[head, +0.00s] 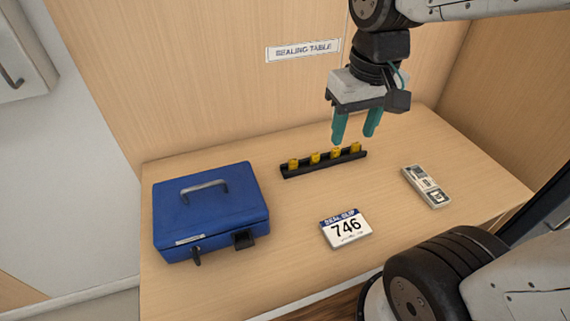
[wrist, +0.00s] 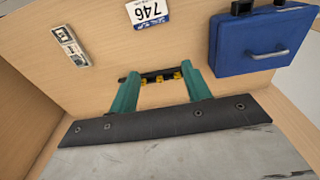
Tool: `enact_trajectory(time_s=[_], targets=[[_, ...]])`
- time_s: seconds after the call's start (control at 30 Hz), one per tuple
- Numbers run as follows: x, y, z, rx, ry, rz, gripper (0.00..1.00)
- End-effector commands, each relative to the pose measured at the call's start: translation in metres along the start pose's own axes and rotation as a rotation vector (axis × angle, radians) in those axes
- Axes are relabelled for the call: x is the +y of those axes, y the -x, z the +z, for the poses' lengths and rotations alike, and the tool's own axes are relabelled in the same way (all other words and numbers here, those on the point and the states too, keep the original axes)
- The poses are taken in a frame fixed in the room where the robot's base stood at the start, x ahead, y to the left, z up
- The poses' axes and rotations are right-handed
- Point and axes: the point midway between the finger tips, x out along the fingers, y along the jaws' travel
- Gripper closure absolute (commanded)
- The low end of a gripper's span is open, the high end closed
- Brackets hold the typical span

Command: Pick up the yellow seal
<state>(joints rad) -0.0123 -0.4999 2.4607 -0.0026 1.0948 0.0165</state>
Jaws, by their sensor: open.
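Several small yellow seals stand in a row in a black rack (head: 304,171) on the wooden table. In the head view they include a leftmost seal (head: 293,163), one beside it (head: 315,158), and a rightmost seal (head: 355,147). My gripper (head: 354,140) has teal fingers pointing down, open and empty, above and behind the right part of the rack. In the wrist view the rack (wrist: 150,79) and some seals (wrist: 177,75) show between and beyond the fingers (wrist: 158,75). The fingers hide parts of the rack there.
A blue cash box (head: 210,210) with a handle stands at the left. A slip card reading 746 (head: 346,229) lies at the front middle. A grey-white device (head: 427,186) lies at the right. A wooden panel with a "SEALING TABLE" sign (head: 303,50) rises behind.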

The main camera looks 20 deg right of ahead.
Motion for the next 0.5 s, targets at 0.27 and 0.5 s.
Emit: enact_trajectory(time_s=[0.27,0.5], targets=[[-0.011,-0.07,-0.104,-0.052,0.001,-0.001,0.52],[-0.022,-0.148,-0.165,-0.078,0.003,-0.001,0.52]])
